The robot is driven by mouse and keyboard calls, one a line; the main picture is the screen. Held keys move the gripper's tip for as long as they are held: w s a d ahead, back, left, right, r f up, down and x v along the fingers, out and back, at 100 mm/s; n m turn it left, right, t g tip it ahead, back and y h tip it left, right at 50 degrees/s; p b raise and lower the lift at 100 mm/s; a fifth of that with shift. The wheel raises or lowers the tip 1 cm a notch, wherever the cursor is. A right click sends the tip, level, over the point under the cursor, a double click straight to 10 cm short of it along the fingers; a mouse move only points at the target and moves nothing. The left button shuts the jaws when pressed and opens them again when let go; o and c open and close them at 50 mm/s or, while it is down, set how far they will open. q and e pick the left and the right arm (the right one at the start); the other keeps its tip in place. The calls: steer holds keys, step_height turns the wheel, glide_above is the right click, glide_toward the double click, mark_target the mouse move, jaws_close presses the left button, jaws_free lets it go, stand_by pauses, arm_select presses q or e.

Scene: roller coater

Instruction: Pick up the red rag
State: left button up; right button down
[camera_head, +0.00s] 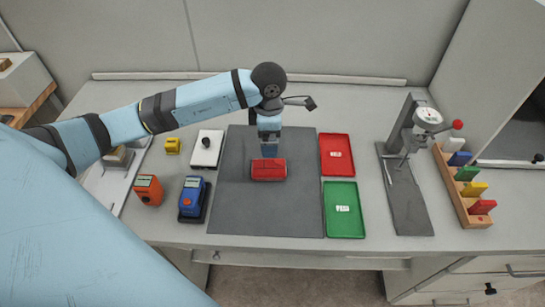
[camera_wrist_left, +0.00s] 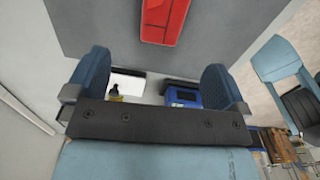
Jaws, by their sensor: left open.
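The red rag (camera_head: 268,169) looks like a small folded red block lying on the dark grey mat (camera_head: 240,205), near its middle. In the left wrist view the rag (camera_wrist_left: 165,20) shows at the top edge, partly cut off, beyond the fingertips. My left gripper (camera_head: 269,153) points down at the rag's far edge in the head view; I cannot tell the exact height gap. In the left wrist view the left gripper's (camera_wrist_left: 157,72) two blue fingers are apart with nothing held between them. My right gripper is not in view.
A red tray (camera_head: 336,142) and a green tray (camera_head: 343,222) lie right of the mat. A gauge stand (camera_head: 408,200) and a rack of coloured blocks (camera_head: 456,200) stand further right. A blue device (camera_head: 191,196), orange device (camera_head: 149,190) and white plate (camera_head: 200,156) are left.

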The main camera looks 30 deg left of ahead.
mark_target(269, 166)
arm_select(q)
step_height(269, 166, down, 8)
steer(key=shift+s+r+p, duration=0.1)
steer(key=shift+p, duration=0.45)
steer(key=f, duration=0.2)
steer(key=f+p, duration=0.1)
steer(key=f, duration=0.1)
steer(key=shift+s+d+p, duration=0.1)
steer(key=shift+s+p, duration=0.1)
steer(key=shift+p, duration=0.1)
steer(key=shift+f, duration=0.6)
steer(key=c, duration=1)
